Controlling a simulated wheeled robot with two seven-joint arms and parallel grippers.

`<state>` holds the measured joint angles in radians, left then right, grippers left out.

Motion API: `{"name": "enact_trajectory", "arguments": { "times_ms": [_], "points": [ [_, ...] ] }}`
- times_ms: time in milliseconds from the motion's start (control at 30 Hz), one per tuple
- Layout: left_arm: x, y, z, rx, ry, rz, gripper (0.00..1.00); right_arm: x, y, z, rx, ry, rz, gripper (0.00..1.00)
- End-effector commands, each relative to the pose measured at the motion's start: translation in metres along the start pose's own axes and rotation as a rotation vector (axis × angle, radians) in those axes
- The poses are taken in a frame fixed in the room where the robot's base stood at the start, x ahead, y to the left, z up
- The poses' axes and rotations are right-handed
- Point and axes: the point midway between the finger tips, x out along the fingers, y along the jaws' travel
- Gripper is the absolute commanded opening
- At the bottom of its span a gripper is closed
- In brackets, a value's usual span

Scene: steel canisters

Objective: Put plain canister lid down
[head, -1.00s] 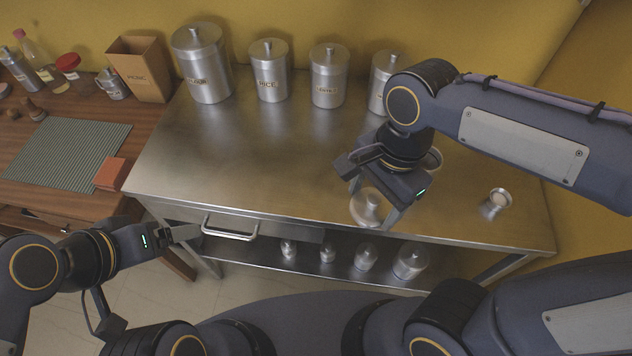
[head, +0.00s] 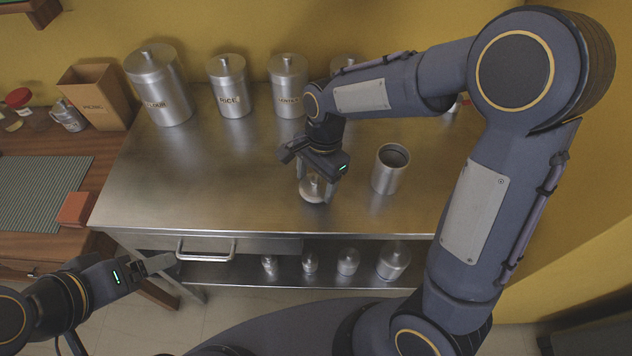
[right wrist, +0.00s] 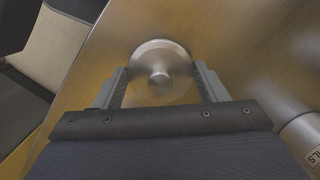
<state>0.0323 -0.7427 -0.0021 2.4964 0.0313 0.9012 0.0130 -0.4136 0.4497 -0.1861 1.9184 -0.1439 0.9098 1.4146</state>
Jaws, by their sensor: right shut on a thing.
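The plain canister lid (head: 314,191) is a round steel disc with a small knob, over the front middle of the steel table. My right gripper (head: 317,186) points down and is shut on it. In the right wrist view, the lid (right wrist: 160,68) sits between the two fingers (right wrist: 160,90). I cannot tell whether its underside touches the tabletop. An open, unlabelled steel canister (head: 389,174) stands upright just right of the lid, apart from it. My left gripper (head: 152,266) is at the lower left, in front of the table; its finger gap is unclear.
A fourth is partly hidden by my right arm. Small canisters (head: 348,262) stand on the lower shelf.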

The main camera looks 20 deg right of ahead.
Motion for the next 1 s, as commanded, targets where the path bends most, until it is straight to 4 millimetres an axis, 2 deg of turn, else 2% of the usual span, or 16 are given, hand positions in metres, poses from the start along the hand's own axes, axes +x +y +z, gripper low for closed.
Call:
{"name": "enact_trajectory", "arguments": {
  "times_ms": [33, 100, 433, 467, 600, 867, 1000],
  "points": [
    [0.0015, -0.0007, 0.0008, 0.000, 0.000, 0.000, 0.82, 0.0084, 0.0006, -0.0014, 0.001, -0.001, 0.002, 0.44],
    [0.0016, -0.0007, 0.0008, 0.000, 0.000, 0.000, 0.82, 0.0127, 0.0006, -0.0020, 0.000, 0.000, 0.001, 0.44],
    [0.0036, -0.0016, 0.0018, 0.000, 0.000, 0.000, 0.82, 0.0159, 0.0004, -0.0023, 0.000, 0.000, 0.000, 0.44],
    [0.0034, -0.0016, 0.0018, 0.000, 0.000, 0.000, 0.82, 0.0158, 0.0004, -0.0023, 0.000, 0.000, -0.001, 0.67],
    [0.0028, -0.0013, 0.0014, 0.000, 0.000, 0.000, 0.82, 0.0149, 0.0005, -0.0021, 0.000, 0.000, -0.001, 0.85],
    [0.0027, -0.0012, 0.0013, 0.000, 0.000, 0.000, 0.82, 0.0145, 0.0005, -0.0021, 0.000, 0.000, -0.001, 0.88],
    [0.0002, -0.0001, 0.0001, 0.000, 0.000, 0.000, 0.82, 0.0068, -0.0001, -0.0017, 0.000, 0.001, -0.003, 0.88]
  ]
}}
